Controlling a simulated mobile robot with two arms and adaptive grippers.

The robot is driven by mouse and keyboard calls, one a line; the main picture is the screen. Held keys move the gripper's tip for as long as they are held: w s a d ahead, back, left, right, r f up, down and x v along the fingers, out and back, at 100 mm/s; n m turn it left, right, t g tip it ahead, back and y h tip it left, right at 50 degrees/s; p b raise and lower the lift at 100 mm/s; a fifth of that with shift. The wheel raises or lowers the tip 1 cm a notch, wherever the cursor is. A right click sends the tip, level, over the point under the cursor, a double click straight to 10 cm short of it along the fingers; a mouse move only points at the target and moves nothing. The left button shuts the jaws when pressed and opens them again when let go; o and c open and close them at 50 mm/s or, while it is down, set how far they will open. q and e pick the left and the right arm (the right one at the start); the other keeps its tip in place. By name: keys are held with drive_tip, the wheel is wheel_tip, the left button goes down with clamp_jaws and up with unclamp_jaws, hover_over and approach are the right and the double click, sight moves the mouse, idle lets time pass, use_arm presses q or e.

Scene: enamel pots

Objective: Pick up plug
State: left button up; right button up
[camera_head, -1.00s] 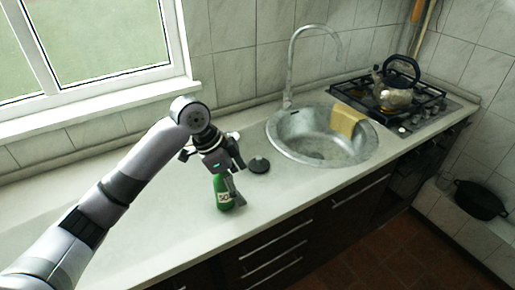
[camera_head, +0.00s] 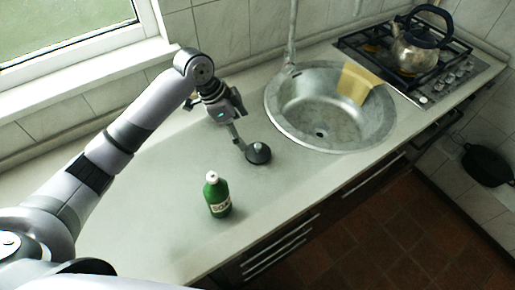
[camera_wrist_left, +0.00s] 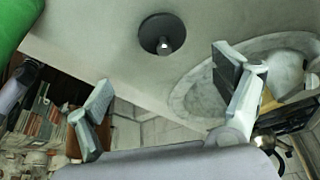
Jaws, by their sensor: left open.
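The plug (camera_head: 259,154) is a dark round disc with a small light knob on top. It lies flat on the counter left of the sink, and it also shows at the top of the left wrist view (camera_wrist_left: 155,33). My left gripper (camera_head: 238,138) is just above and beside the plug in the head view, its fingers pointing down. In the left wrist view its two fingers (camera_wrist_left: 165,95) are spread wide with nothing between them. The plug lies beyond the fingertips there, apart from them. My right gripper is not in view.
A green soap bottle (camera_head: 217,196) stands on the counter (camera_head: 150,205) in front of the plug. The metal sink (camera_head: 300,125) with a yellow cloth (camera_head: 355,84) on its rim is to the right. A kettle (camera_head: 415,47) stands on the stove. The counter's left part is clear.

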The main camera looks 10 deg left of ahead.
sight(256, 145)
use_arm(q)
drive_tip(key=x, duration=0.3)
drive_tip(key=p+x, duration=0.1)
drive_tip(key=x, duration=0.2)
drive_tip(key=shift+w+f, duration=0.1)
drive_tip(key=shift+w, duration=0.15)
drive_tip(key=shift+d+f, duration=0.15)
drive_tip(key=shift+f, duration=0.1)
drive_tip(key=p+x, duration=0.1)
drive_tip(key=x, duration=0.2)
drive_tip(key=shift+w+d+f+p, duration=0.1)
drive_tip(key=shift+w+f+p, duration=0.1)
drive_tip(key=shift+f+p, duration=0.1)
drive_tip(key=shift+d+f, duration=0.15)
drive_tip(key=shift+f, duration=0.25)
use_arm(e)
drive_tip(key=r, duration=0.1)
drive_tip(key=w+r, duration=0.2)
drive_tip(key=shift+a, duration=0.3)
use_arm(q)
drive_tip(key=shift+c, duration=0.4)
drive_tip(key=c, duration=1.1)
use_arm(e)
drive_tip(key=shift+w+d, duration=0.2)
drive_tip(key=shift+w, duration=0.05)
use_arm(q)
drive_tip(key=shift+o, duration=0.2)
drive_tip(key=shift+r, duration=0.1)
